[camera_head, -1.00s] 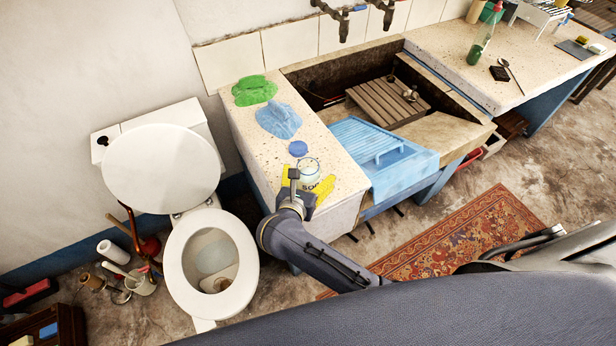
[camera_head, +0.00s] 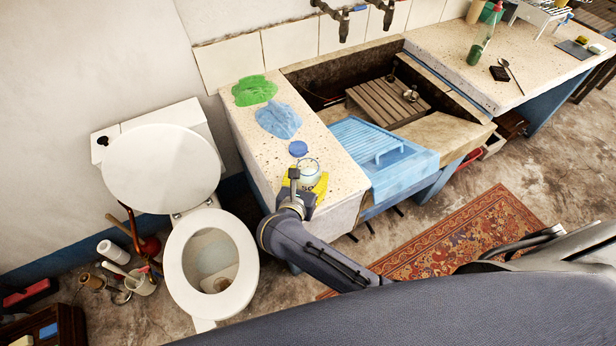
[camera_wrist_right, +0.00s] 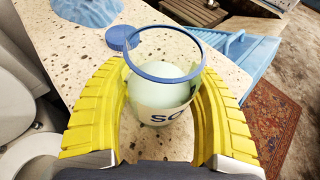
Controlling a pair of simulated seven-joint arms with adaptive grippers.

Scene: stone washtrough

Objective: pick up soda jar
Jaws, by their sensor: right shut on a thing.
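The soda jar (camera_wrist_right: 160,97) is a clear jar with a blue rim, white contents and a label with dark letters; it stands open at the top. It also shows in the head view (camera_head: 309,168) on the speckled stone ledge. My right gripper (camera_wrist_right: 162,110) has its yellow fingers on both sides of the jar, shut on it. In the head view the right gripper (camera_head: 312,187) reaches the jar from the front, and its fingers partly hide the jar's lower part. A blue round lid (camera_head: 298,148) lies on the ledge just behind the jar. My left gripper is not in view.
A blue cloth (camera_head: 279,120) and a green cloth (camera_head: 254,90) lie on the ledge (camera_head: 262,155) behind the lid. A blue washboard (camera_head: 372,143) stands in the trough to the right. A toilet (camera_head: 211,262) stands to the left.

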